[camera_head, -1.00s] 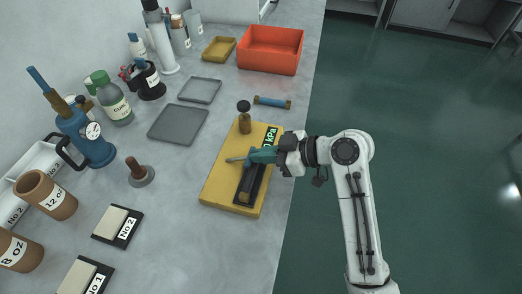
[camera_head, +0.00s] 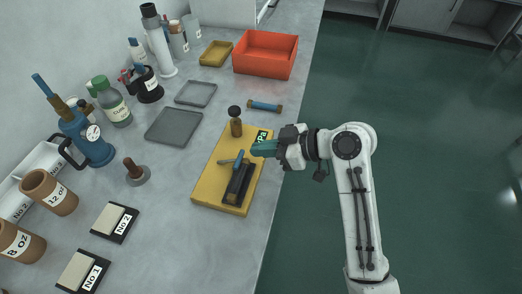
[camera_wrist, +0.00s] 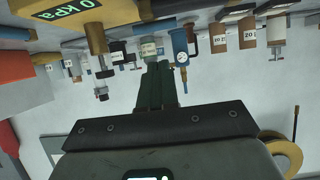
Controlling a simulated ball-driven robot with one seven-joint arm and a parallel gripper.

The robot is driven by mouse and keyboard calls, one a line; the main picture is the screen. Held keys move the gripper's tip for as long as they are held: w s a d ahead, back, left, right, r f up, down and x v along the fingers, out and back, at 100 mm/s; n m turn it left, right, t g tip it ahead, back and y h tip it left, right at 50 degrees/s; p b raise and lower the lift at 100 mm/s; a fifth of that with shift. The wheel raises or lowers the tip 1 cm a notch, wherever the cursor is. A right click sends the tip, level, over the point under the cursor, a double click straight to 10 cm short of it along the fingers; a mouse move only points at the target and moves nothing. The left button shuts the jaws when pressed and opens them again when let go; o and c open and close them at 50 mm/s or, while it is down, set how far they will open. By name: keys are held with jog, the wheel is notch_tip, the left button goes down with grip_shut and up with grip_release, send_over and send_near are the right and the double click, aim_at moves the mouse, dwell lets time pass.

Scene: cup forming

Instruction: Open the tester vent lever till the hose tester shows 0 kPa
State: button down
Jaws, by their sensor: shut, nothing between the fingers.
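The hose tester is a yellow board (camera_head: 205,190) on the grey bench, with a black block (camera_head: 238,184) on it. A blue lever (camera_head: 239,158) with a pale tip pointing left sits above the block. The tester's display (camera_head: 262,135) is partly hidden by my gripper in the head view. A brown knobbed post (camera_head: 236,127) stands at the board's far end. My gripper (camera_head: 254,150) is shut and empty, just right of the lever and apart from it; its teal fingers also show in the wrist view (camera_wrist: 157,70).
A blue rod (camera_head: 265,106) lies beyond the board, before a red bin (camera_head: 265,54). Grey trays (camera_head: 174,126), a blue gauge pump (camera_head: 85,138), a stamp-like tool (camera_head: 136,173) and labelled pads (camera_head: 115,222) stand to the left. The bench edge runs close on the right.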

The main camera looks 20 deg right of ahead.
jog(key=f+b+v, duration=0.1)
jog(key=v, duration=0.7)
jog(key=s+d+f+m+g+h, duration=0.1)
jog(key=s+f+m+g+h, duration=0.35)
jog(key=s+f, duration=0.85)
jog(key=s+d+f+m+g+h, duration=0.1)
jog(key=s+d+f+m+h, duration=0.1)
jog(key=s, duration=0.4)
jog(key=s+d+f+m+g+h, duration=0.1)
jog(key=s+d+f+m+h, duration=0.2)
jog(key=s+f+m+h, duration=0.1)
jog(key=shift+s+d+f, duration=0.3)
jog(key=shift+s+f, duration=0.45)
jog(key=shift+s, duration=0.35)
